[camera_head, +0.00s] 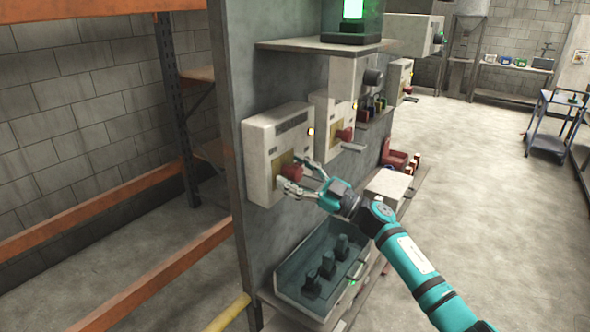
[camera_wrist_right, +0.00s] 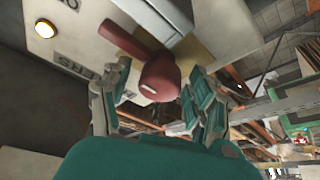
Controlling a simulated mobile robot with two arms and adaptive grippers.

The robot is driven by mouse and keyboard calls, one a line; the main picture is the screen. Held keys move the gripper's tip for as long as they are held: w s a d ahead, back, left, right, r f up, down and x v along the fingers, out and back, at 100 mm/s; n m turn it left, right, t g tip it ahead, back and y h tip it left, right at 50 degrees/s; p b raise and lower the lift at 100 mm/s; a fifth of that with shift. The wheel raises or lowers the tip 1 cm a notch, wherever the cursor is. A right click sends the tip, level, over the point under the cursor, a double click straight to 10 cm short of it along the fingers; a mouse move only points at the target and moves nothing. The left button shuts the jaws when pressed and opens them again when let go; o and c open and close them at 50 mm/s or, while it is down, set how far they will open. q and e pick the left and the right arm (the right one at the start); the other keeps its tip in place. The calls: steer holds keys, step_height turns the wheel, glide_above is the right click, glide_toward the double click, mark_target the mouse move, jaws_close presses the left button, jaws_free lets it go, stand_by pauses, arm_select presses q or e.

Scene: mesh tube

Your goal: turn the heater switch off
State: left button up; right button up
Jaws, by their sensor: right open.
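A pale switch box (camera_head: 266,143) is mounted on the grey panel in the head view. A red switch handle (camera_head: 291,172) sticks out of its lower part. My right gripper (camera_head: 297,178) is at this handle, with its fingers apart. In the right wrist view the red handle (camera_wrist_right: 160,76) has a round knob between the two open fingers, and an arm slants up and left from it. I cannot tell whether the fingers touch it. My left gripper is out of view.
A similar box (camera_head: 327,128) with a red handle (camera_head: 344,135) sits just to the right. A shelf (camera_head: 315,46) with a green-lit device (camera_head: 352,15) is above. A clear-lidded case (camera_head: 322,268) is below. Orange rack beams (camera_head: 130,195) stand at left.

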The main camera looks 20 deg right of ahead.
steer(key=c, duration=1.2)
steer(key=n+g+b, duration=0.1)
steer(key=n, duration=0.1)
steer(key=n+g+b, duration=0.1)
steer(key=n, duration=0.1)
steer(key=shift+f+n+y, duration=0.15)
steer(key=shift+n+y, duration=0.15)
steer(key=shift+y, duration=0.1)
steer(key=n+g+b, duration=0.1)
steer(key=n, duration=0.1)
steer(key=n+g+b, duration=0.1)
steer(key=n, duration=0.2)
steer(key=shift+g, duration=0.3)
steer(key=n+g+h+b, duration=0.1)
steer(key=n, duration=0.4)
steer(key=shift+s, duration=0.1)
steer(key=n+h, duration=0.1)
steer(key=n, duration=0.1)
steer(key=n+g+h, duration=0.1)
steer(key=n, duration=0.1)
steer(key=shift+f+n, duration=0.2)
steer(key=shift+n, duration=0.1)
steer(key=shift+h, duration=0.3)
